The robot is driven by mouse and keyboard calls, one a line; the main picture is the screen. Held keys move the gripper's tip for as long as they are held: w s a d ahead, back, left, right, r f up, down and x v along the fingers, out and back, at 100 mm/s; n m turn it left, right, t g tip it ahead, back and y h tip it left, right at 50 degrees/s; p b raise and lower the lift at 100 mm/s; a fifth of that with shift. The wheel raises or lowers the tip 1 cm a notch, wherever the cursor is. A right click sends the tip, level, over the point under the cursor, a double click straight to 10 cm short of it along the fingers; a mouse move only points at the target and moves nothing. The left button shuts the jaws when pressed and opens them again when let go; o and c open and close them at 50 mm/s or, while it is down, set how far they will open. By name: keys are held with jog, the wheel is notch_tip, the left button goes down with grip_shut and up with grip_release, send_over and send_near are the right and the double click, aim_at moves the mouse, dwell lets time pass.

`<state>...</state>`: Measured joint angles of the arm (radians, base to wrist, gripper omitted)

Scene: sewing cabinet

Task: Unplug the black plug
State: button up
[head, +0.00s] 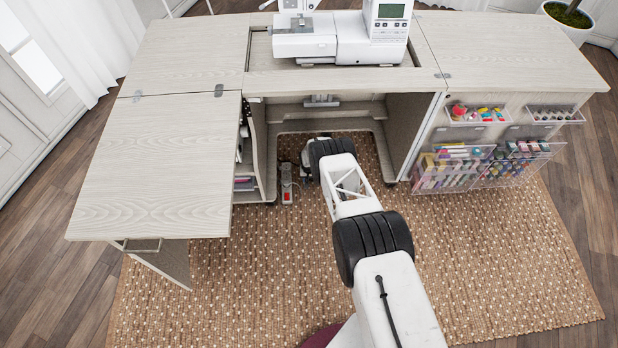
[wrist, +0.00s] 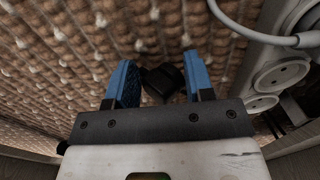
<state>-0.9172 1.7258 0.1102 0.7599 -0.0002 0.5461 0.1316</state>
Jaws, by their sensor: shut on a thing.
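My gripper (wrist: 158,66) has two blue fingers with the black plug (wrist: 164,82) between them, shut on it. The plug shows as a small dark block over the woven rug, apart from the sockets in the wrist view. The white power strip (wrist: 282,74) with round sockets runs along the right of that view, beside the right finger. In the head view the power strip (head: 287,182) lies on the rug under the cabinet, left of my arm. My gripper is small and partly hidden by my arm there. The plug cannot be made out in that view.
A white cable (wrist: 232,24) arcs over to the strip. The sewing cabinet (head: 160,165) surrounds the opening, with shelves on the left and a door with clear bins (head: 475,168) on the right. A sewing machine (head: 345,38) stands above. The rug (head: 480,245) in front is clear.

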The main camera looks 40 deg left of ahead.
jog(key=shift+f, duration=0.3)
dwell(0.5)
jog(key=o, duration=1.3)
jog(key=shift+r, duration=0.15)
jog(key=shift+r, duration=3.75)
